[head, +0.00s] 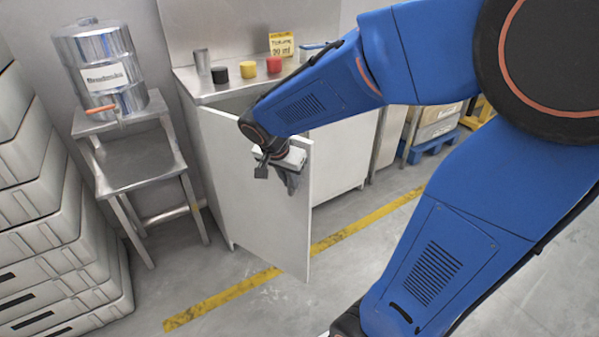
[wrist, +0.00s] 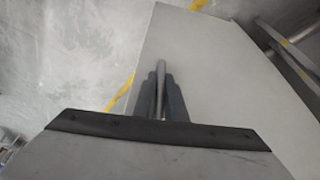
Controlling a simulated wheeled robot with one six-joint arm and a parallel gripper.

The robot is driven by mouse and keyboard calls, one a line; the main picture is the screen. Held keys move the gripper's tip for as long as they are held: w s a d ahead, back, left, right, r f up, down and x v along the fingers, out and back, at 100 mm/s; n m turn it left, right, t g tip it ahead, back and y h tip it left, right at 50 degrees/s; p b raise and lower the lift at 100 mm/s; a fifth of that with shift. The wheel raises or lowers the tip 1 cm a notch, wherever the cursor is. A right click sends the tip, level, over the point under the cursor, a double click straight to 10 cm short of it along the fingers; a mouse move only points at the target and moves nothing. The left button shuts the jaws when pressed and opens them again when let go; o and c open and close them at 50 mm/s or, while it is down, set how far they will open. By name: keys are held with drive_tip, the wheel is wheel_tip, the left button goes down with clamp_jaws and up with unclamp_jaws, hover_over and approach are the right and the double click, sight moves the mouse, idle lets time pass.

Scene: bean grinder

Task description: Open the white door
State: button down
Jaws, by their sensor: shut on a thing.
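The white door (head: 255,215) is on the low cabinet under the steel counter. It stands ajar, with its right edge swung out from the cabinet front. My gripper (head: 289,178) is at the upper right of the door's outer face. In the wrist view, my dark fingers (wrist: 161,101) are shut on a thin metal bar handle (wrist: 160,78) in front of the door, which shows there as a pale panel (wrist: 215,85). The inside of the cabinet is hidden behind the door and my arm.
A second white panel (head: 343,155) is right of the door. Black, yellow and red lids (head: 248,70) sit on the counter (head: 215,92). A steel stand (head: 135,158) with a metal tank (head: 100,68) is left. Stacked grey cases (head: 50,215) fill the far left. Floor before the door is clear.

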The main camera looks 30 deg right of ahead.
drive_tip(key=s+a+m, duration=0.1)
drive_tip(key=a+m, duration=0.1)
drive_tip(key=a, duration=0.7)
drive_tip(key=s+a+m+g, duration=0.1)
drive_tip(key=a+m, duration=0.1)
drive_tip(key=a, duration=0.7)
drive_tip(key=shift+s+a, duration=0.15)
drive_tip(key=shift+s, duration=0.15)
drive_tip(key=c, duration=1.8)
unclamp_jaws()
drive_tip(key=shift+a, duration=0.1)
drive_tip(key=v, duration=1.7)
drive_tip(key=shift+w+a, duration=0.3)
drive_tip(key=shift+w, duration=0.05)
drive_tip(key=shift+a, duration=0.1)
